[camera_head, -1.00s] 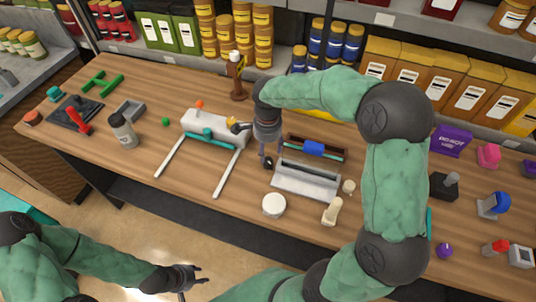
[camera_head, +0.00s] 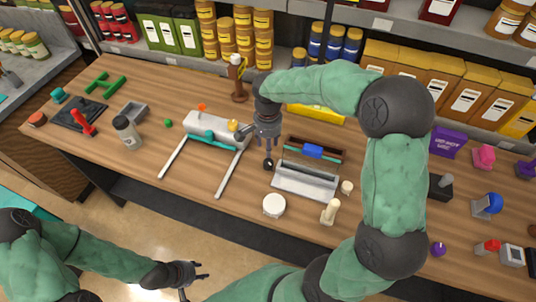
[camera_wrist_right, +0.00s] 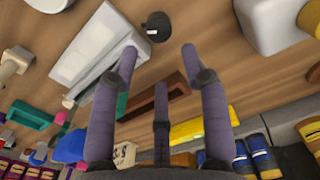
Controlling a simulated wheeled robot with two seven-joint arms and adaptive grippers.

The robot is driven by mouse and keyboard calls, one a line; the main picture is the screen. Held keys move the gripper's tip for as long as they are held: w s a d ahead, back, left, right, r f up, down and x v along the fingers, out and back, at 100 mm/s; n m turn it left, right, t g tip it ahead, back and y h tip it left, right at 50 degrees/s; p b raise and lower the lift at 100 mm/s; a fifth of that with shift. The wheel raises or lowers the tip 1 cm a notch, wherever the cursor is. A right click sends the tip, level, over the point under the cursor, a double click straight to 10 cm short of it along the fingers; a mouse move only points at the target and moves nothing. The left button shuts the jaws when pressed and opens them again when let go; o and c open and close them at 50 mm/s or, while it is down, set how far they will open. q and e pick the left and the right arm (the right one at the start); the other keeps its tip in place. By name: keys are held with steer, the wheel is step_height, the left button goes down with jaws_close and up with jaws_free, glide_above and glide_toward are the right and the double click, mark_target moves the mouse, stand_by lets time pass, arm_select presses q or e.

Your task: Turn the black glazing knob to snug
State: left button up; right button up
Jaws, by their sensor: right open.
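The black knob (camera_head: 268,164) is small and round and sits on the wooden table beside the left end of the grey tray-like unit (camera_head: 305,181). In the right wrist view the knob (camera_wrist_right: 158,26) shows beyond the fingertips, not touched. My right gripper (camera_head: 265,144) is open and empty, just above and behind the knob in the head view. Its spread fingers (camera_wrist_right: 160,55) show in the right wrist view. My left gripper (camera_head: 203,270) is open and empty, low in front of the table.
A white cylinder unit (camera_head: 215,126) with two pale legs stands left of the knob. A white round jar (camera_head: 273,205) and a cream bottle-shaped piece (camera_head: 330,211) stand in front. A blue-centred rack (camera_head: 313,152) is close behind the grey unit. Table around the knob is narrow.

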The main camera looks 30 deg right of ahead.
mark_target(268, 161)
arm_select(q)
steer(key=shift+r, duration=0.25)
arm_select(e)
step_height(268, 161, down, 10)
steer(key=n, duration=0.4)
stand_by(0.4)
arm_select(q)
steer(key=shift+f, duration=0.1)
arm_select(e)
steer(key=c, duration=0.9)
